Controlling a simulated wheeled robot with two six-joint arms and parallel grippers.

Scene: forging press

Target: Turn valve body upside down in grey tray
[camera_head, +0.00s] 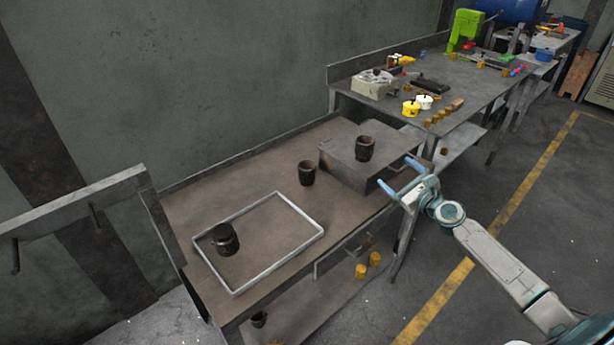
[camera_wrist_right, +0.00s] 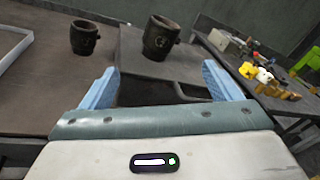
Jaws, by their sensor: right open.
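A dark valve body (camera_head: 226,238) sits inside the grey tray (camera_head: 307,240), toward its left side. It looks like a short dark cup shape; which end is up is hard to tell. The tray's rim also shows in the right wrist view (camera_wrist_right: 14,47). A second valve body (camera_head: 307,173) stands on the table to the right of the tray, and a third (camera_head: 365,148) stands on a grey metal box (camera_head: 345,166). My right gripper (camera_head: 399,178) is open and empty, in front of the box's right end. My left gripper is in neither view.
A lower shelf holds yellow-brown parts (camera_head: 368,266). Another bench (camera_head: 465,85) at the back right holds yellow, white and green items. A wall stands behind the table.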

